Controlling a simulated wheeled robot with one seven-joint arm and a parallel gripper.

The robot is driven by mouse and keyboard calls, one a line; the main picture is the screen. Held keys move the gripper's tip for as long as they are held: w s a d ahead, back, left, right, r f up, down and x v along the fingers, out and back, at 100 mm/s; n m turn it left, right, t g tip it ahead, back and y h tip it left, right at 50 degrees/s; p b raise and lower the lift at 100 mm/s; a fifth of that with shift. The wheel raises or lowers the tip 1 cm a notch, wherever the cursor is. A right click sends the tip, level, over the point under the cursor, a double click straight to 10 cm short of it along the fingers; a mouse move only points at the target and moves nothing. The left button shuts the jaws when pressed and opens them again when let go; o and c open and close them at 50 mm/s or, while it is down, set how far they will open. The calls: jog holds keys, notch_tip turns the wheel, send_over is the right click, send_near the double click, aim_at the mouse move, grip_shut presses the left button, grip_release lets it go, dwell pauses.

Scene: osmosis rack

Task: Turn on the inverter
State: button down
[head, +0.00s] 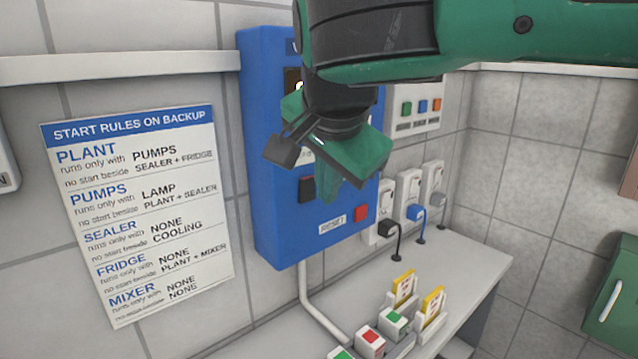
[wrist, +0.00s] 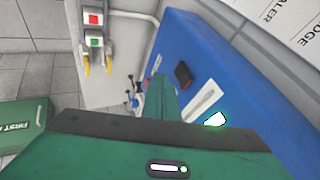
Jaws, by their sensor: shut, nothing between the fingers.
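The blue wall box (head: 270,130), which I take to be the inverter, hangs on the tiled wall. It bears a black switch (head: 307,189), a red button (head: 361,213) and a label reading RESET (head: 332,225). My green gripper (head: 338,195) is shut and empty in front of the box's face, hiding part of it. Whether it touches is unclear. In the wrist view the gripper (wrist: 166,95) points along the blue face (wrist: 225,75), with the black switch (wrist: 184,75) beside it. A lit greenish-white patch (wrist: 215,119) shows near the gripper body.
A rules sign (head: 140,210) hangs left of the box. Right of it are a panel with coloured buttons (head: 418,107) and several sockets with plugs (head: 413,195). Red and green switches (head: 370,338) and yellow tags (head: 404,285) stand on the counter (head: 460,260).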

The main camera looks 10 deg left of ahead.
jog(key=s+d+f+v, duration=0.1)
jog(key=v, duration=0.9)
jog(key=shift+d, duration=0.25)
jog(key=shift+r, duration=0.15)
jog(key=w+d+f+h, duration=0.1)
jog(key=w+d+f, duration=0.2)
jog(key=w+d, duration=0.35)
jog(key=w+d+f+h, duration=0.2)
jog(key=w+d+f, duration=0.1)
jog(key=d, duration=0.6)
jog(key=d+f+g+h, duration=0.1)
jog(key=d+f+g, duration=0.1)
jog(key=d+f, duration=0.5)
jog(key=d+f+g+h, duration=0.1)
jog(key=d+f, duration=0.1)
jog(key=d, duration=0.9)
jog(key=s+d+f+g+y, duration=0.1)
jog(key=s+d+f+g, duration=0.2)
jog(key=s+d+f, duration=0.8)
jog(key=s+d+f+g+y, duration=0.1)
jog(key=s+d+f+y, duration=0.1)
jog(key=s+f, duration=0.3)
jog(key=s+d, duration=0.1)
jog(key=s, duration=0.3)
jog(key=shift+s+f, duration=0.2)
jog(key=shift+f, duration=0.05)
